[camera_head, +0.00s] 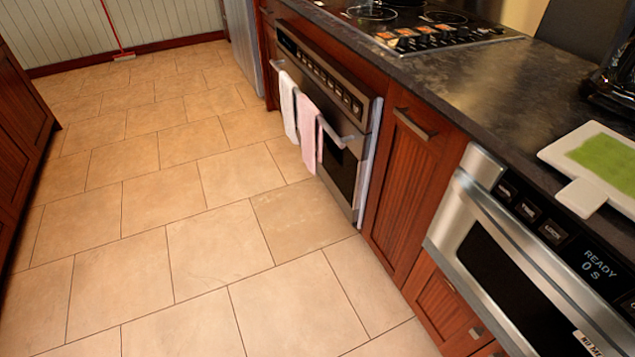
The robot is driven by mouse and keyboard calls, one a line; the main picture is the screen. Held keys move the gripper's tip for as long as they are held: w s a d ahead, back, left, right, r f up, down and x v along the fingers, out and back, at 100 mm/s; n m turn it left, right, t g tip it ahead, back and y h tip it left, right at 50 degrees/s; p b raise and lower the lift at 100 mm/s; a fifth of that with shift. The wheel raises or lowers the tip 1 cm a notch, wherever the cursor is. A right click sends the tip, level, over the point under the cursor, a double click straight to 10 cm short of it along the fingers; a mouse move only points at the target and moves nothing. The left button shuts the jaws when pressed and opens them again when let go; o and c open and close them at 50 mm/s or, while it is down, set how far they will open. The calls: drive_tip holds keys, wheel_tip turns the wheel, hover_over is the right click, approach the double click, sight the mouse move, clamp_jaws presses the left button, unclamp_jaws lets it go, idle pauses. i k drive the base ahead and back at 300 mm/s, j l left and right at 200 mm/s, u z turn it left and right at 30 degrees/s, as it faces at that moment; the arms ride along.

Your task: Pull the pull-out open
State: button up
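A narrow tall red-wood front (408,190), which looks like a pull-out, stands between the oven and the microwave. It is closed, roughly flush with the cabinets. A dark metal bar handle (414,124) sits near its top, under the counter edge. The steel microwave drawer (530,262) to its right appears shut, and its display reads "READY 0 S". Below the microwave is a wood front (447,305) with a small metal handle (477,332), partly cut off by the frame. My gripper is not in view.
The oven (335,110) left of the narrow front has a projecting bar with a white towel (288,105) and a pink towel (308,132). A white board (600,160) lies on the dark counter (480,90).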

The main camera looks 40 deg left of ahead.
sight(419, 152)
drive_tip(key=u, duration=0.75)
drive_tip(key=i+l+u, duration=0.1)
drive_tip(key=i, duration=0.35)
drive_tip(key=i+l, duration=0.35)
drive_tip(key=i+j+u, duration=0.05)
drive_tip(key=i, duration=0.05)
